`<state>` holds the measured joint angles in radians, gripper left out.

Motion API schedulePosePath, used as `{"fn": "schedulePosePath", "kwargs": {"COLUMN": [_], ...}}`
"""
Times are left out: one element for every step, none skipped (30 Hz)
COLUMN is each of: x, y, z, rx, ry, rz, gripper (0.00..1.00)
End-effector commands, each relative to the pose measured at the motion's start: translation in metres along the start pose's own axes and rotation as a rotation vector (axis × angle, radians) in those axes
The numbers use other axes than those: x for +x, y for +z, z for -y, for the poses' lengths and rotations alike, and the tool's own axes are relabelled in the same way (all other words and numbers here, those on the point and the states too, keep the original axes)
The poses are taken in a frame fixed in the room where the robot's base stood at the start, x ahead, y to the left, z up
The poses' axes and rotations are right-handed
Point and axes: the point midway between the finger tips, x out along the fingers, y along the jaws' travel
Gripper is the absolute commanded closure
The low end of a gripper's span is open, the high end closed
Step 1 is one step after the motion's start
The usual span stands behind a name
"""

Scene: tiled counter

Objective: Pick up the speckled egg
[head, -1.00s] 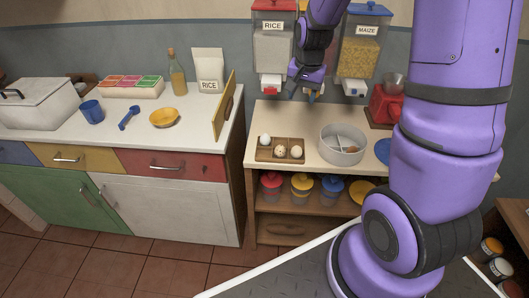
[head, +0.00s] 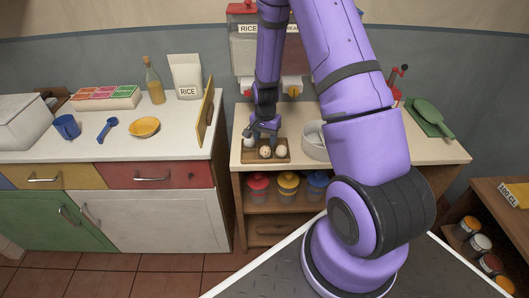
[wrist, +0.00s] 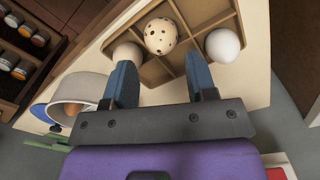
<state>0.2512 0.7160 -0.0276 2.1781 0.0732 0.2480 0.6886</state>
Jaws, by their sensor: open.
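The speckled egg (wrist: 160,36) is pale with dark spots and sits in a middle compartment of the wooden tray (wrist: 158,72). In the head view the speckled egg (head: 265,152) lies between a white egg (head: 249,142) and a beige egg (head: 281,150). My gripper (wrist: 160,64) is open and empty, its blue fingers spread, with the speckled egg ahead of the gap between them. In the head view my gripper (head: 264,136) is over the back of the tray. The left finger partly covers the beige egg (wrist: 127,53) in the wrist view.
A round metal pan (head: 315,142) stands right of the tray, partly behind my arm. Rice dispensers (head: 249,55) hang on the wall behind. An upright wooden board (head: 206,110) stands on the left counter's edge. Lidded jars (head: 287,185) sit on the shelf below.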

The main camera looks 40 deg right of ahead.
Motion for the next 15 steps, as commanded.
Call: {"fn": "schedulePosePath", "kwargs": {"x": [0.004,0.005,0.006,0.008,0.01,0.013,0.017,0.021,0.027,0.032,0.036,0.041,0.044,0.048,0.051], "y": [0.0,0.0,0.0,0.001,0.001,0.001,0.002,0.003,0.004,0.004,0.005,0.005,0.005,0.005,0.005], "z": [0.0,0.0,0.0,0.0,0.0,0.0,0.0,0.0,0.001,0.001,0.001,0.001,0.001,0.001,0.001], "rx": [0.0,0.0,0.0,0.0,0.0,-0.001,-0.001,-0.001,-0.002,-0.002,-0.002,-0.001,0.0,0.0,-0.001], "ry": [0.001,0.0,0.001,0.001,0.001,0.001,0.002,0.002,0.002,0.002,0.002,0.001,0.002,0.002,0.001], "rz": [0.001,0.001,0.001,0.001,0.001,0.002,0.002,0.002,0.003,0.003,0.003,0.002,0.003,0.003,0.002], "gripper": [0.48,0.48,0.48,0.48,0.48,0.48,0.48,0.48,0.48,0.48,0.48,0.48,0.48,0.48,0.48]}}
